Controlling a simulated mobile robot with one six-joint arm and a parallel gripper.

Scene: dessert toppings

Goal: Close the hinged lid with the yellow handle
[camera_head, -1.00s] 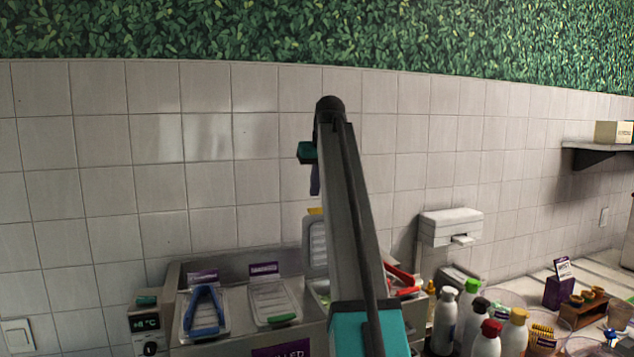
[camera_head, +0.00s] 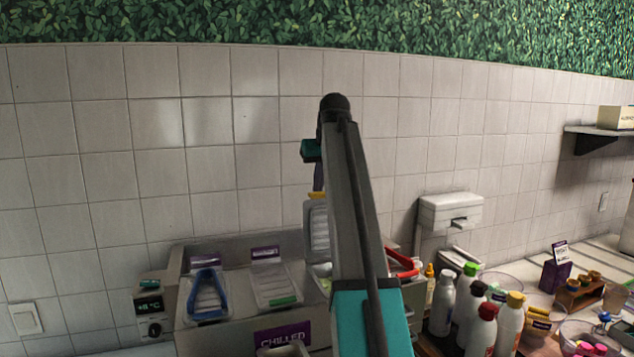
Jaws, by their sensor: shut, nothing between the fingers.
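The hinged lid (camera_head: 315,230) stands raised, nearly upright, at the back of the chilled counter. It is a pale clear panel, and my arm hides its right part. Its yellow handle (camera_head: 317,195) is at the top edge. My gripper (camera_head: 318,186) hangs below the teal wrist part, small and dark, right above the yellow handle in the picture. It is shut and empty. I cannot tell whether it touches the handle. The opening under the lid is mostly hidden by my arm.
On the chilled counter (camera_head: 225,328), a closed lid with a green handle (camera_head: 283,301) and blue tongs (camera_head: 206,290) lie to the left. Red tongs (camera_head: 403,262) are right of my arm. Several bottles (camera_head: 443,302) crowd the right. A dispenser (camera_head: 450,210) hangs on the tiled wall.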

